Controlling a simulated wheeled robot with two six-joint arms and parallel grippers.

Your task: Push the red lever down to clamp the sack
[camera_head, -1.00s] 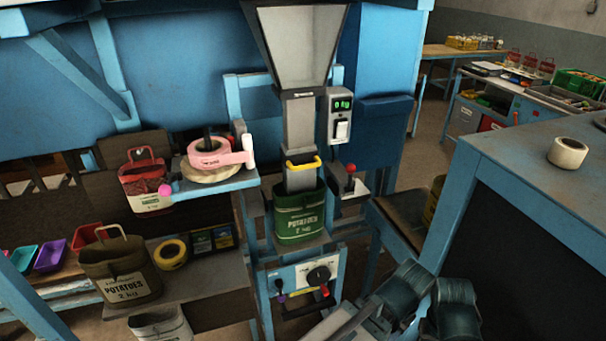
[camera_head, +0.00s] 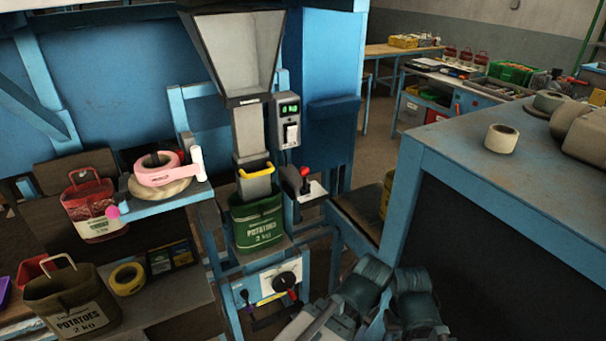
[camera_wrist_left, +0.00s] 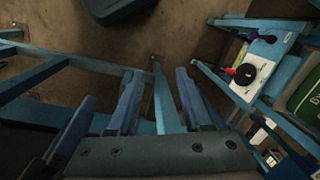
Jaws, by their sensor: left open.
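A red-knobbed lever (camera_head: 306,172) stands upright on a small bracket right of the filling spout. A second red-tipped lever (camera_head: 291,294) sits beside the black dial on the lower panel (camera_head: 260,302); a red tip also shows by the dial in the left wrist view (camera_wrist_left: 230,72). The green POTATOES sack (camera_head: 257,229) stands under the spout, its mouth around the spout's lower end. Part of it shows at the wrist view's right edge (camera_wrist_left: 304,108). My left gripper (camera_wrist_left: 160,98) is open and empty, its fingers apart from the panel. My right gripper is not identifiable.
The grey hopper (camera_head: 240,60) stands above the sack. A side shelf (camera_head: 160,203) holds pink tape (camera_head: 160,176). A brown sack (camera_head: 75,305) stands at lower left. A blue-edged table (camera_head: 440,140) occupies the right. Floor shows below the fingers.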

